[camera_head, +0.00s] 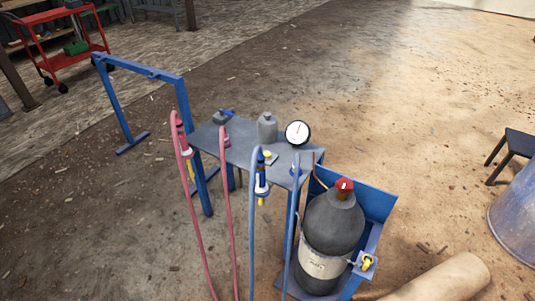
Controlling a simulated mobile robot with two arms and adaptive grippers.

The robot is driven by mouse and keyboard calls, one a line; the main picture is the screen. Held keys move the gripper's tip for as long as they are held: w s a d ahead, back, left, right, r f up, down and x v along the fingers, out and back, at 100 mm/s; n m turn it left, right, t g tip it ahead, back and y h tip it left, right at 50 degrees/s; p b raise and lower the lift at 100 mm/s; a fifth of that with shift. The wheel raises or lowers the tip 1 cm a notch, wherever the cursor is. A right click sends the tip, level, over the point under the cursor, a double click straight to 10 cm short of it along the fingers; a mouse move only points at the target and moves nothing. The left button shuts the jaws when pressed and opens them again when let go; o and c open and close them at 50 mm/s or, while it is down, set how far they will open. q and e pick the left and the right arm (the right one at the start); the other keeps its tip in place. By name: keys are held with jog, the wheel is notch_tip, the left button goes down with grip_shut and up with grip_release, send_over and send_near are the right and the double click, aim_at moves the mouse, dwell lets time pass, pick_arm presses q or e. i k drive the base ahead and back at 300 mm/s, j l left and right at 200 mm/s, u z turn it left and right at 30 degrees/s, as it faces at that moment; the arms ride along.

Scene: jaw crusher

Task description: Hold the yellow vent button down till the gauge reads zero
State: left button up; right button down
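A round gauge (298,133) with a white face and dark rim stands at the back right of a grey-topped bench (240,150). Its needle is too small to read. A small yellow piece (270,157) sits on the bench top in front of the gauge; it may be the vent button. Another yellow knob-like part (368,262) is on a plate at the right of the blue cylinder stand. I cannot tell for sure which of the two is the vent button. Neither of my grippers shows in this view.
A grey gas cylinder (335,222) with a red top stands in a blue stand (375,197) right of the bench. Red and blue hoses hang along the bench's front.

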aim_at(268, 155)
jog(key=i+j+z, duration=0.3)
jog(key=i+j, duration=0.15)
jog(key=j, duration=0.15)
jog(key=i+j+z, duration=0.25)
jog(key=i+j, duration=0.15)
jog(key=j, duration=0.3)
jog(key=i+j+z, duration=0.15)
jog(key=j, duration=0.2)
jog(key=i+j+z, duration=0.15)
jog(key=j, duration=0.25)
jog(key=i+j+z, duration=0.1)
jog(key=j, duration=0.3)
jog(key=i+j+z, duration=0.15)
jog(key=j, duration=0.25)
jog(key=i, duration=0.05)
